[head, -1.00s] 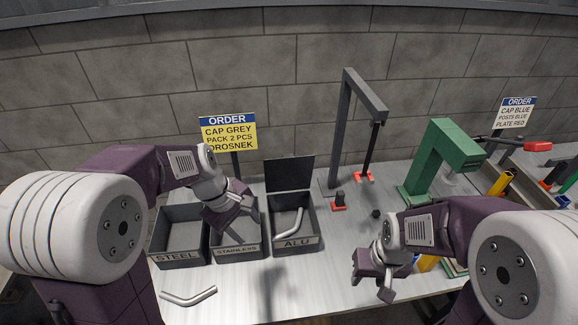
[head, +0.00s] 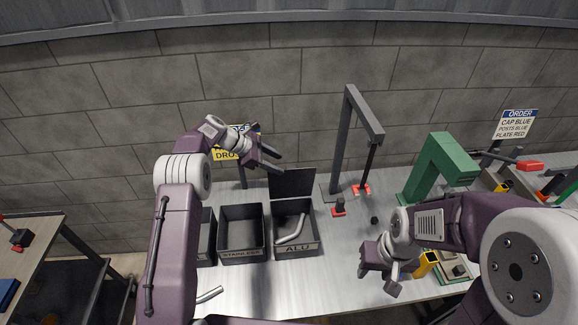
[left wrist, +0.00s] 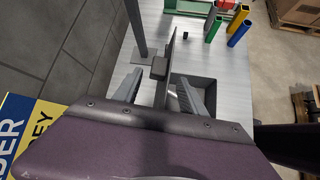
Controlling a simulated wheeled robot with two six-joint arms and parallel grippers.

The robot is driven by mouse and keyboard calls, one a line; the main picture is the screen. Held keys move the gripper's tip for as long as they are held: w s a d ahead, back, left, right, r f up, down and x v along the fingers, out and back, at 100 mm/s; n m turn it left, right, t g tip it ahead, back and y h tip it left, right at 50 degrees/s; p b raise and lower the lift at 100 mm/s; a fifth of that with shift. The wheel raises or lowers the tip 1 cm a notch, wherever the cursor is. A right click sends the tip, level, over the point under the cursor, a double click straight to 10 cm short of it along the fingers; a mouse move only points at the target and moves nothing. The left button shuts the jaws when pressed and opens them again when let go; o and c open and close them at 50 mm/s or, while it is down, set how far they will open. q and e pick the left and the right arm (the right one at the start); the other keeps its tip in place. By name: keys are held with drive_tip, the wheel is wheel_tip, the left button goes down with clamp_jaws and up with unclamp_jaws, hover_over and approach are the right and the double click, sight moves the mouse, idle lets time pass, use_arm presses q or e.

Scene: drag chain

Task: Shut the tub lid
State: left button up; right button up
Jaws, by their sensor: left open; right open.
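The ALU tub (head: 296,249) stands on the bench with its dark lid (head: 292,183) raised upright at the back. A bent silver tube (head: 292,228) lies inside it. My left gripper (head: 276,160) is open and empty near the lid's upper left edge. In the left wrist view the lid (left wrist: 168,75) shows edge-on between the two spread fingers of the left gripper (left wrist: 158,88); I cannot tell whether they touch it. My right gripper (head: 378,268) is open and empty over the bench, to the right of the tubs.
The STAINLESS tub (head: 241,254) stands left of the ALU tub, and another tub is partly behind my left arm. A grey gantry frame (head: 340,140) and a green press (head: 437,165) stand to the right. A yellow order sign (head: 222,155) is behind my left gripper.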

sight(289, 168)
use_arm(q)
drive_tip(key=p+x, duration=0.1)
drive_tip(key=x, duration=0.4)
drive_tip(key=shift+w+d+p, duration=0.1)
drive_tip(key=shift+w+p, duration=0.1)
drive_tip(key=shift+p, duration=0.2)
drive_tip(key=shift+w+d+f, duration=0.15)
drive_tip(key=shift+d+f, duration=0.2)
drive_tip(key=shift+f, duration=0.1)
clamp_jaws()
idle(0.5)
